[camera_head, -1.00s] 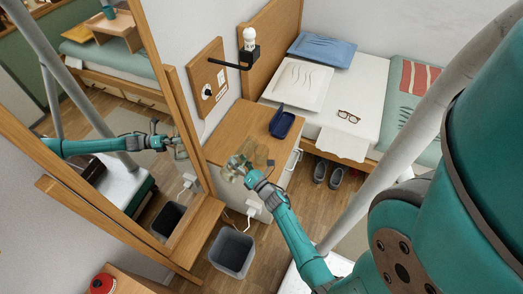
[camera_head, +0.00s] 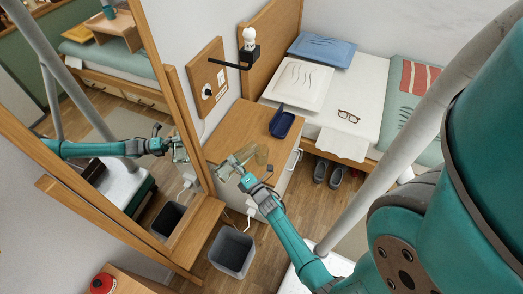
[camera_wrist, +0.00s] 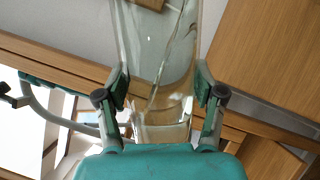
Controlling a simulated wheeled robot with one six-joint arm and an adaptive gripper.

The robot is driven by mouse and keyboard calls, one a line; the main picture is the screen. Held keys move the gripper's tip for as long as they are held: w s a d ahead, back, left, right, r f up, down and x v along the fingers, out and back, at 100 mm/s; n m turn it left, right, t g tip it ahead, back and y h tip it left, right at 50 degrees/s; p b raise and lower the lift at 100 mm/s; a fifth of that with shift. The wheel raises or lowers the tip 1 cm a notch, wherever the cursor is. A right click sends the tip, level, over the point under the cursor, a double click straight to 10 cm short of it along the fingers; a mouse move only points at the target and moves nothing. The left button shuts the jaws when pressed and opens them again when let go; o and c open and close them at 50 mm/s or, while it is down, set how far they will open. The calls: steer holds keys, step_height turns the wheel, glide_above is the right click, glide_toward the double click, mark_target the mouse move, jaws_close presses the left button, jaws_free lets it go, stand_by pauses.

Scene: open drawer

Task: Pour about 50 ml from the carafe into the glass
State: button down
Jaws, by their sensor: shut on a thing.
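The clear carafe (camera_head: 236,162) is in my gripper (camera_head: 243,174), at the front edge of the nightstand. It is strongly tilted, with one end toward the glass (camera_head: 262,155). The glass is a small, see-through, yellowish shape on the nightstand, just right of the carafe. In the wrist view the carafe (camera_wrist: 158,52) runs up between the two fingers (camera_wrist: 160,88), which press on its sides. I cannot tell whether liquid is flowing or how much is in the glass. The glass cannot be made out in the wrist view.
A mirror in a wooden frame (camera_head: 181,130) stands close on the left. A grey bin (camera_head: 232,252) is on the floor below. The bed (camera_head: 355,90) is at the back right.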

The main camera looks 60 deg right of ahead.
steer(key=shift+s+d+r+m+h, duration=0.1)
steer(key=shift+d+r+m+h, duration=0.1)
steer(key=shift+r+m, duration=0.25)
steer(key=shift+d+r+m+h, duration=0.1)
steer(key=shift+r+m+h, duration=0.1)
steer(key=shift+r+m, duration=0.25)
stand_by(0.5)
steer(key=shift+a+r, duration=0.15)
steer(key=shift+a, duration=0.1)
stand_by(0.4)
steer(key=shift+d+r+m, duration=0.1)
steer(key=shift+r+m, duration=0.1)
steer(key=shift+m, duration=0.2)
stand_by(0.5)
stand_by(1.0)
steer(key=shift+a+f+n, duration=0.35)
steer(key=shift+f+n, duration=0.4)
steer(key=shift+n, duration=0.05)
step_height(320, 180, down, 2)
steer(key=n, duration=0.2)
steer(key=shift+d+n+y, duration=0.1)
steer(key=shift+n+y, duration=0.2)
steer(key=shift+d+r+n+y, duration=0.25)
steer(key=shift+n+y, duration=0.15)
steer(key=shift+n, duration=0.6)
